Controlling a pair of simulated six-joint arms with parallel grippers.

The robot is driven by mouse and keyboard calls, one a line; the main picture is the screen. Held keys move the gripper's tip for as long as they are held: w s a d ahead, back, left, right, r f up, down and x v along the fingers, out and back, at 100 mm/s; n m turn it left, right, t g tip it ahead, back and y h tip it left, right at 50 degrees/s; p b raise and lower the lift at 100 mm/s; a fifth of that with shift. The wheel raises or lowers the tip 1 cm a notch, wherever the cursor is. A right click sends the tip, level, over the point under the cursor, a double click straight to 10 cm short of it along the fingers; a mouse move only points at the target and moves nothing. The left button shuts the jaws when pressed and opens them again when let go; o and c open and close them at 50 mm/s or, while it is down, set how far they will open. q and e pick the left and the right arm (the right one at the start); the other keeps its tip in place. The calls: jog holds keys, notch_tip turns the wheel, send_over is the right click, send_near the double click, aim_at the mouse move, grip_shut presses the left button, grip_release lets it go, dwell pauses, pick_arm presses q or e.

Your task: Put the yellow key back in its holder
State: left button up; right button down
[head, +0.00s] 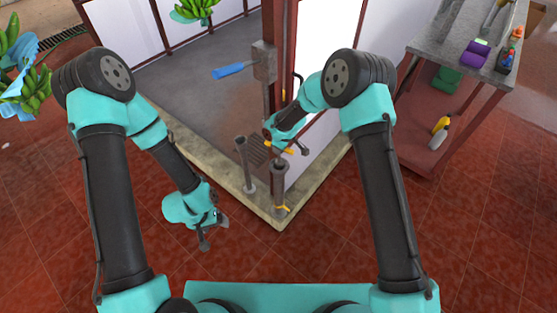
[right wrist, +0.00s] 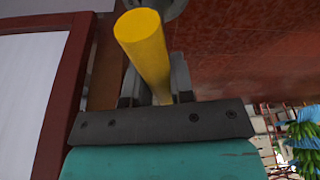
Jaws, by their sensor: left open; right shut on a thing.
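The yellow key (right wrist: 143,42) shows in the right wrist view as a thick yellow bar between the fingers of my right gripper (right wrist: 150,88), which is shut on it. In the head view my right gripper (head: 288,145) is above and beside two grey posts, with part of the yellow key (head: 276,147) showing. The near post (head: 280,185) has a yellow piece (head: 283,208) near its foot. The far post (head: 245,165) stands to its left. I cannot tell which part is the key's holder. My left gripper (head: 208,236) is open and empty over the tiled floor.
A bench (head: 470,50) at the right carries purple and other small items. Hanging green bunches (head: 30,80) are at the left. The red tiled floor in front is clear.

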jog(key=shift+r, duration=1.65)
jog(key=shift+w+a, duration=0.1)
